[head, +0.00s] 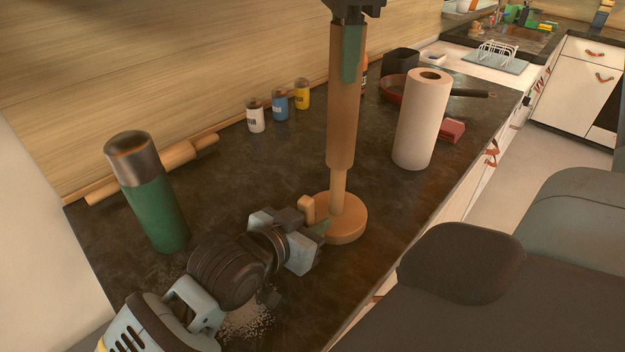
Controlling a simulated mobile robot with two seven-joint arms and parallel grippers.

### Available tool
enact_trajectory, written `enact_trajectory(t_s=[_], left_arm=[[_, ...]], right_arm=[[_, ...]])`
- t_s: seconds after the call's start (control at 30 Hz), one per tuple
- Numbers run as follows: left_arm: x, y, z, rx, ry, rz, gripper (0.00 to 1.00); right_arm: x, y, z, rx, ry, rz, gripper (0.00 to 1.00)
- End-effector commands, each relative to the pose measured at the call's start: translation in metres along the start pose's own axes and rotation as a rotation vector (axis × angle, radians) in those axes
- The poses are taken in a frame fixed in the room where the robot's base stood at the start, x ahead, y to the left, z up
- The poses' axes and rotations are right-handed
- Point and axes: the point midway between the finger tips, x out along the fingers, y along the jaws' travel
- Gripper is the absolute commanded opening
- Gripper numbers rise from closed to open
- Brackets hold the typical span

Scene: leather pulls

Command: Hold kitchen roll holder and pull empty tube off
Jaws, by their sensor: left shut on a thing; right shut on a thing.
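The kitchen roll holder has a round wooden base (349,226) on the dark worktop, with an upright pole (338,192). The brown cardboard tube (342,125) is around the pole, its lower end well above the base. The pole's upper part is hidden inside the tube. My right gripper (351,62) comes from above and is shut on the tube's upper end; one teal finger lies along the tube. My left gripper (318,226) is low at the base's left side, shut on the holder near a small wooden block (306,209). Its exact contact is partly hidden.
A full paper roll (422,120) stands right of the holder, by a red pan (393,90) and a pink block (451,131). A green flask (150,200) and rolling pin (180,155) are left. Three small jars (280,105) stand behind.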

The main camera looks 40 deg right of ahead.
Motion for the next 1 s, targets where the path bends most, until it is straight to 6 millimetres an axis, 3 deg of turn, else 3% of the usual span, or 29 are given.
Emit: enact_trajectory(t_s=[0.5, 0.83, 0.87, 1.0], left_arm=[[0.000, 0.000, 0.000, 0.000, 0.000, 0.000, 0.00], [0.000, 0.000, 0.000, 0.000, 0.000, 0.000, 0.00], [0.000, 0.000, 0.000, 0.000, 0.000, 0.000, 0.22], [0.000, 0.000, 0.000, 0.000, 0.000, 0.000, 0.41]], right_arm=[[-0.043, 0.000, 0.000, 0.000, -0.001, -0.001, 0.20], [-0.047, 0.001, 0.000, -0.001, 0.000, 0.000, 0.20], [-0.047, 0.001, 0.000, -0.001, 0.000, 0.000, 0.20], [-0.046, 0.001, 0.000, -0.001, 0.000, 0.001, 0.20]])
